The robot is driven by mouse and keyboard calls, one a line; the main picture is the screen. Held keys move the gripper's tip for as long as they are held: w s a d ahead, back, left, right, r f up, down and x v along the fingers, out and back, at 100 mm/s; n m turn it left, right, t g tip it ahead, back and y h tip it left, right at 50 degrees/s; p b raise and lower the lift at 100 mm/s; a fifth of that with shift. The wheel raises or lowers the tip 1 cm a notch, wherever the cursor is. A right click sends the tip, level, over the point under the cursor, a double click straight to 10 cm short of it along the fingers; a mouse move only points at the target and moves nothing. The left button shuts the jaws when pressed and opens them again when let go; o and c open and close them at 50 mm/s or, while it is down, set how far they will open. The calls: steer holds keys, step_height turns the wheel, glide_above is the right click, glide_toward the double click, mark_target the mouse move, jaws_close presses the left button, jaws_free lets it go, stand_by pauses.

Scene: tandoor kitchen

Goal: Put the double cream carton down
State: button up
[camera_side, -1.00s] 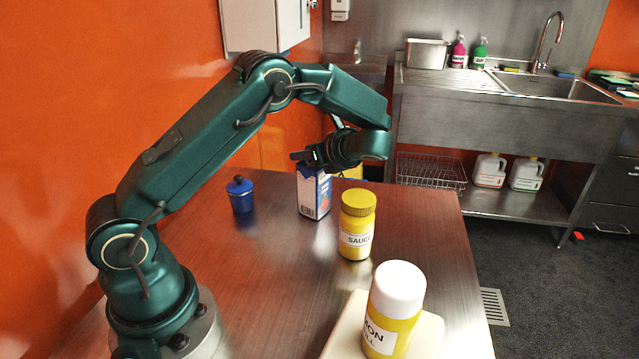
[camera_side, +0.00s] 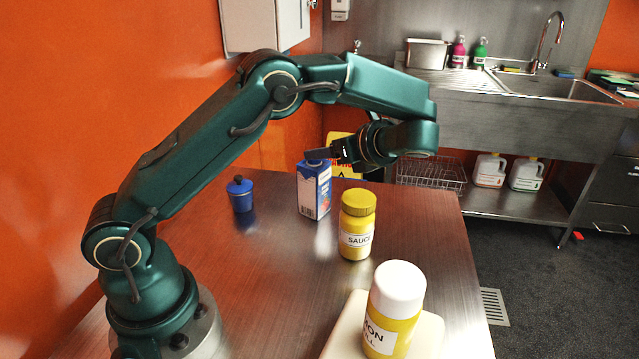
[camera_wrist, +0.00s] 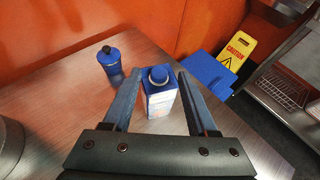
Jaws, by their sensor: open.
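The double cream carton (camera_side: 313,190) is blue and white with a blue cap and stands upright on the steel table (camera_side: 262,275). In the wrist view the carton (camera_wrist: 160,95) shows between the two fingers, with a gap on each side. My gripper (camera_side: 318,154) is open and empty. In the side view its fingers are at the height of the carton's top, and the wrist is to the right of it. My gripper also shows in the wrist view (camera_wrist: 155,85).
A blue lidded pot (camera_side: 240,195) stands left of the carton. A yellow sauce jar (camera_side: 357,226) stands in front and to its right. A lemon bottle (camera_side: 392,312) stands on a cream board (camera_side: 432,335) at the near edge. The left middle of the table is clear.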

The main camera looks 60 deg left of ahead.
steer(key=s+d+r+n+t+h, duration=0.1)
steer(key=s+d+n+t+h, duration=0.5)
steer(key=s+d+n+h, duration=0.6)
steer(key=shift+s+d+r+n+h, duration=0.35)
steer(key=shift+s+d+n, duration=0.7)
steer(key=shift+s+n, duration=1.9)
steer(key=shift+s, duration=0.1)
